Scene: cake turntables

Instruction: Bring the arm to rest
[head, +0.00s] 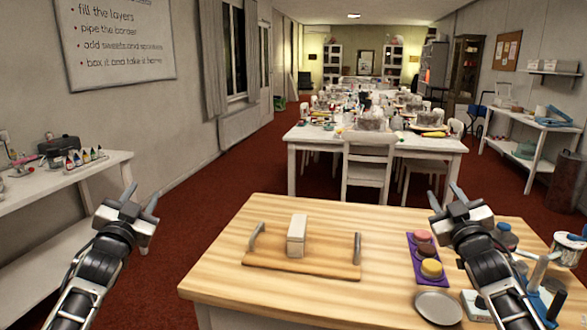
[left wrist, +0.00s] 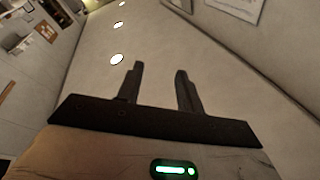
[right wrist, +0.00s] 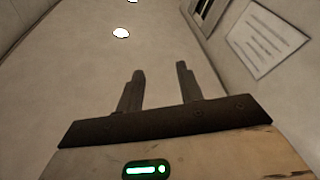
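My left gripper (head: 141,195) is raised at the left of the head view, left of the wooden table and clear of it. Its two fingers stand apart and empty in the left wrist view (left wrist: 158,88). My right gripper (head: 445,195) is raised in front of the table's right part in the head view. Its fingers also stand apart with nothing between them in the right wrist view (right wrist: 158,88). Both grippers point upward, and both wrist views show mostly the ceiling and walls.
A white side table (head: 110,165) stands left.

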